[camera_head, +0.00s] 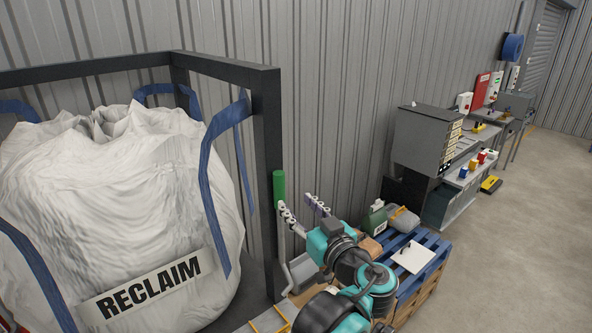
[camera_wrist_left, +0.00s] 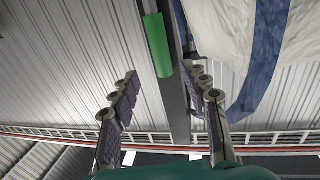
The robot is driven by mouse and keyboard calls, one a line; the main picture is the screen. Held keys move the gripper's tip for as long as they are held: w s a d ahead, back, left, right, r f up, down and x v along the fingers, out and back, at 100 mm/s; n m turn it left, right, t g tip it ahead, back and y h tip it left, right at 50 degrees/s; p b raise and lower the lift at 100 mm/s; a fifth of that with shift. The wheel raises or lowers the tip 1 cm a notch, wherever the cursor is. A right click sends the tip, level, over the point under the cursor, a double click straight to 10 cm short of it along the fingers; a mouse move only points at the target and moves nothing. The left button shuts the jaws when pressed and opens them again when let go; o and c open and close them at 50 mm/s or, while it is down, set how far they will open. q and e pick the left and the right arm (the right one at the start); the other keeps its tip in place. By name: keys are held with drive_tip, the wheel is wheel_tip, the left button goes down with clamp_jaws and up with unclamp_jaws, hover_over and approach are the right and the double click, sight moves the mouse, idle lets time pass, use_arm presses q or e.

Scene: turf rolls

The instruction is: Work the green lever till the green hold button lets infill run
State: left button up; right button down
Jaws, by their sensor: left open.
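The green lever (camera_head: 279,188) has an upright green cylindrical grip on a pale rod, beside the dark frame post. In the left wrist view its green grip (camera_wrist_left: 157,45) shows just beyond the fingertips, in line with the gap between them. My left gripper (camera_head: 297,203) is open and empty, close to the lever with its fingers spread; its two fingers also show in the left wrist view (camera_wrist_left: 164,76). I cannot tell whether a finger touches the grip. I cannot make out the green hold button in either view. My right gripper is not in view.
A large white RECLAIM bag (camera_head: 110,190) with blue straps hangs in a dark frame (camera_head: 266,150) left of the lever. A blue pallet (camera_head: 432,243) with bags and a white sheet is at the right. Grey cabinets and benches (camera_head: 425,140) stand farther back.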

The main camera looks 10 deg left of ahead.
sight(282, 189)
use_arm(q)
drive_tip(key=p+x, duration=0.1)
drive_tip(key=x, duration=0.6)
drive_tip(key=shift+w+a, duration=0.15)
drive_tip(key=shift+a, duration=0.1)
clamp_jaws()
